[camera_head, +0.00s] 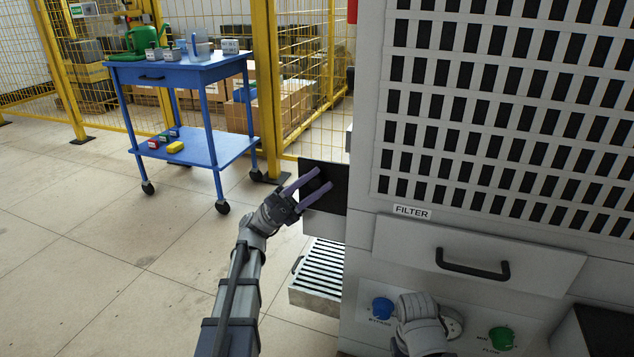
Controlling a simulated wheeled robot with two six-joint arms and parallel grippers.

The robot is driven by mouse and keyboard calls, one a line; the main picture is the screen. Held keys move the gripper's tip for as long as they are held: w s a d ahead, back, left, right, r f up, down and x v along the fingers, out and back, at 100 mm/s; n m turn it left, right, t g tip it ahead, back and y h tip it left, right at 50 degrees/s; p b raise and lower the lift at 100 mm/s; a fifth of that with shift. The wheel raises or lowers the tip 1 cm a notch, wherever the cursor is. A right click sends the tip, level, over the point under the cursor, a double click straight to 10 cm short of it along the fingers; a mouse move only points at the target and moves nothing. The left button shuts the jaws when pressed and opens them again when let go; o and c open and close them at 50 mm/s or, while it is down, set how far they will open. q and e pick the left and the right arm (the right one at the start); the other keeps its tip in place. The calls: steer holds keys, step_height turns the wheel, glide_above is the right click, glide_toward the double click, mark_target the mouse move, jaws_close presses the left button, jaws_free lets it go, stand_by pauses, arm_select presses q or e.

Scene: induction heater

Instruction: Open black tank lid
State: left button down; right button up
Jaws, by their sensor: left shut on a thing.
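The black tank lid (337,201) is a dark flat panel at the left side of the large grey machine, and it looks raised to near upright. My left gripper (323,178) reaches it from the lower left, with its two purple fingers against the panel's face. The fingers are shut on a small dark part of the lid, mostly hidden between them. My right gripper's fingers do not show.
The grey machine (365,140) fills the right side, with a FILTER drawer (470,250) and blue (382,308) and green (501,338) knobs. A slatted tray (320,275) juts out below the lid. A blue cart (185,72) stands at the back left; floor between is clear.

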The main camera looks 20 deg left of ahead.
mark_target(300, 192)
arm_select(q)
steer(key=shift+s+m+g, duration=0.25)
steer(key=shift+m+g, duration=0.45)
steer(key=shift+m, duration=0.1)
steer(key=c, duration=0.6)
jaws_free()
steer(key=shift+f, duration=0.1)
steer(key=b+v, duration=0.1)
steer(key=v, duration=0.1)
steer(key=b+v, duration=0.1)
steer(key=v, duration=0.1)
steer(key=shift+w+a+r+b, duration=0.15)
steer(key=shift+a+r+b, duration=0.05)
steer(key=shift+b, duration=0.1)
steer(key=a, duration=1.1)
steer(key=shift+w+r, duration=0.15)
steer(key=shift+w, duration=0.15)
